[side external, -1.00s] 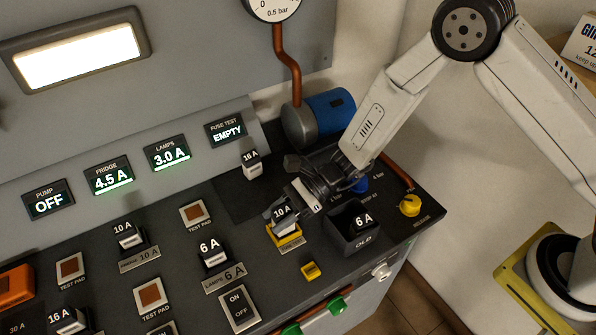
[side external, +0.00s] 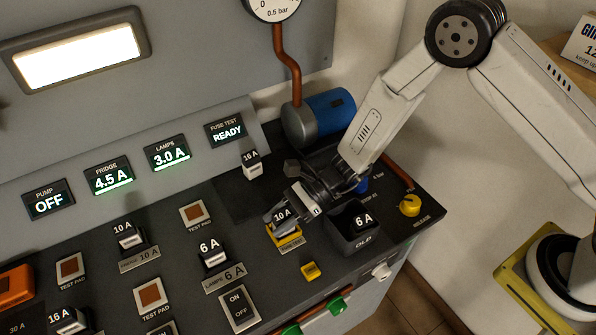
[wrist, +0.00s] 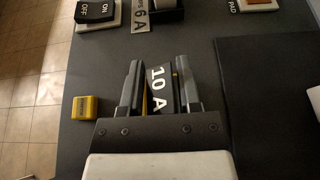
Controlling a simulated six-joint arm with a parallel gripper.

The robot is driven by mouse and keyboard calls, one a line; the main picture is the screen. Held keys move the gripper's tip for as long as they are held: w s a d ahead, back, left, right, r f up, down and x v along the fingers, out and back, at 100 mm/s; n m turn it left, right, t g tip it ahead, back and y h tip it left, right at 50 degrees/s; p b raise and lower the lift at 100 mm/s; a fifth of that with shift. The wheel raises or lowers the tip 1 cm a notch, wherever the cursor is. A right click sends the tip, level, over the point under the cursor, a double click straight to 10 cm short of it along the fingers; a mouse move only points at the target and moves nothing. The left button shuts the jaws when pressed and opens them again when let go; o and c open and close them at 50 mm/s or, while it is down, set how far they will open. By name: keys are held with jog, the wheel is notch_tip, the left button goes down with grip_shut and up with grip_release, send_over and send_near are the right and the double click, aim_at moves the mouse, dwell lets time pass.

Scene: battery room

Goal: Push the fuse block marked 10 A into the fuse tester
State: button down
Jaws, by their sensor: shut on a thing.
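The fuse block marked 10 A (side external: 282,215) is between the fingers of my gripper (side external: 284,220), which is shut on it. The block sits in the yellow fuse tester (side external: 287,240) near the front edge of the panel. In the wrist view, the 10 A block (wrist: 158,90) shows between both fingers of my gripper (wrist: 158,80). The fingers and block hide most of the tester there. The fuse test display (side external: 227,131) reads READY.
Right of the tester stands a dark box labelled OLD (side external: 362,240) with a 6 A block (side external: 362,219) in it. Another 10 A block (side external: 127,236) and a 6 A block (side external: 212,253) stand to the left. A 16 A block (side external: 252,165) stands behind.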

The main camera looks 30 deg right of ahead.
jog(key=c, duration=0.6)
grip_release()
jog(key=shift+d, duration=0.15)
jog(key=shift+v, duration=5.4)
jog(key=shift+s, duration=0.1)
jog(key=s+d+r+n+t+h, duration=0.1)
jog(key=s+d+r+n+h, duration=0.1)
jog(key=d+n, duration=0.4)
jog(key=s+d+r+n+h, duration=0.3)
jog(key=s+d+n+h, duration=0.2)
jog(key=d+n+h, duration=0.1)
jog(key=s+d+r+n+t+h, duration=0.1)
jog(key=s+d+r+n+h, duration=0.1)
jog(key=d+n+h, duration=0.3)
jog(key=shift+s+d+r+n+t, duration=0.15)
jog(key=shift+s+d+n, duration=0.1)
jog(key=shift+s+d, duration=0.15)
jog(key=shift+s+d+r+n+t, duration=0.2)
jog(key=shift+s+d+n, duration=0.1)
jog(key=shift+d, duration=0.25)
